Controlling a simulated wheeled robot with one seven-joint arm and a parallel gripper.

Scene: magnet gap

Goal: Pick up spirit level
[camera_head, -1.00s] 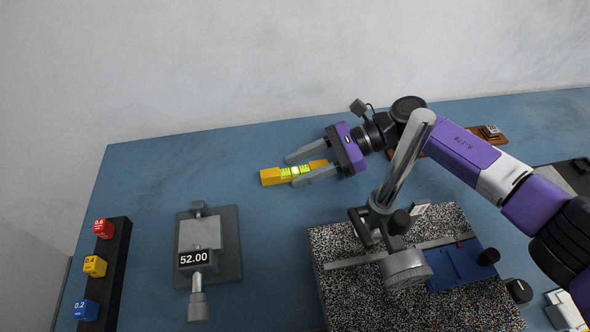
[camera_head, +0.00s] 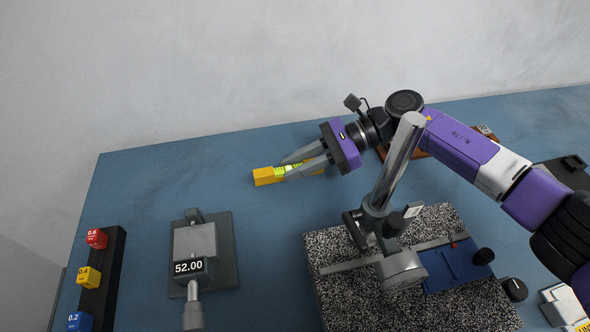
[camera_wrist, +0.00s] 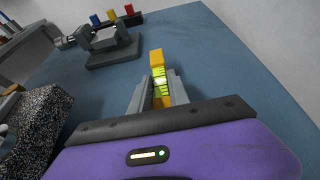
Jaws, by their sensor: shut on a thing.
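The spirit level is a yellow bar with a glowing green vial. In the head view the spirit level (camera_head: 265,176) lies on the blue table left of centre, toward the back. My gripper (camera_head: 301,164) has its grey fingers shut on the middle of the level, around the vial. The fingers hide part of the bar. In the wrist view the spirit level (camera_wrist: 157,58) sticks out past the fingertips of my gripper (camera_wrist: 161,84). I see no clear gap between the level and the table.
A granite plate (camera_head: 340,295) with a metal stand post (camera_head: 398,160) is right of the level. A grey device reading 52.00 (camera_head: 222,268) stands front left, beside a black rack (camera_head: 103,280) with red, yellow and blue blocks. The table left of the level is clear.

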